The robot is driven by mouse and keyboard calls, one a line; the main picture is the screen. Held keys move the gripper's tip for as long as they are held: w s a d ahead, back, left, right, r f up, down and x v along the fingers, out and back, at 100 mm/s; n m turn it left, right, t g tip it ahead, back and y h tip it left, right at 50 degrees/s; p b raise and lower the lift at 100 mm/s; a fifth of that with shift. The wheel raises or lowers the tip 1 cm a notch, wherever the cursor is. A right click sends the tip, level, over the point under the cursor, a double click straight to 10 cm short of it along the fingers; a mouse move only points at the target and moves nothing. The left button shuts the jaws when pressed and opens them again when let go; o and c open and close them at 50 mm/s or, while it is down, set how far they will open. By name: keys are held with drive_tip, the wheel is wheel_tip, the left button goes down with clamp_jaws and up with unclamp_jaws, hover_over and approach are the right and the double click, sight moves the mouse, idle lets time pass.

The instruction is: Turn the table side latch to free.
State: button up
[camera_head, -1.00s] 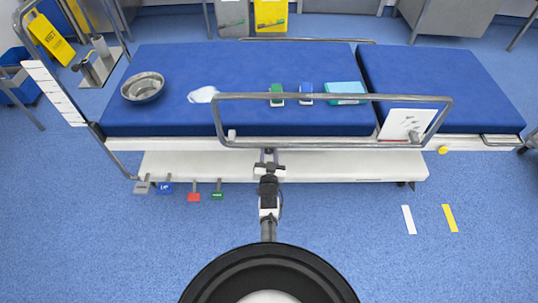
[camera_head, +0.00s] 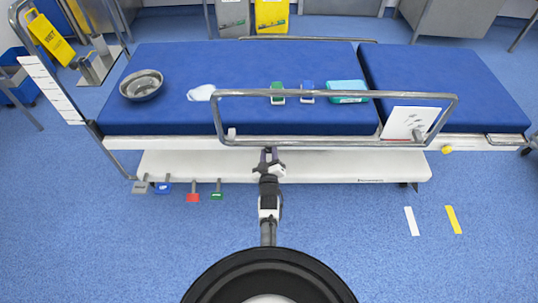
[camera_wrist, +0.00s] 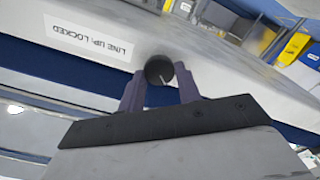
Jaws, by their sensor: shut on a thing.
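The table side latch is a round dark knob (camera_wrist: 159,69) with a short pale line on its face, set in the pale side rail of the operating table. In the wrist view my gripper (camera_wrist: 160,84) has one purple-grey finger on each side of the knob and is closed on it. The wrist picture is tilted against the rail. A label (camera_wrist: 89,36) beside the knob reads "LINE UP: LOCKED", upside down in this view. In the head view my gripper (camera_head: 268,156) reaches the near side of the table and hides the knob.
A metal side rail (camera_head: 330,143) runs just above my gripper. The blue mattress (camera_head: 240,62) carries a steel bowl (camera_head: 141,85) and small items. Coloured pedals, including a red one (camera_head: 193,197), hang at the lower left. The floor at right is mostly clear.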

drive_tip(key=n, duration=0.4)
drive_tip(key=shift+f+n, duration=0.1)
drive_tip(key=shift+n, duration=2.1)
drive_tip(key=shift+f, duration=0.1)
drive_tip(key=o, duration=1)
drive_tip(key=shift+c, duration=0.2)
drive_tip(key=shift+s+p, duration=0.3)
drive_tip(key=shift+s, duration=0.25)
drive_tip(key=s+p, duration=0.5)
drive_tip(key=s, duration=0.7)
drive_tip(key=shift+s, duration=0.4)
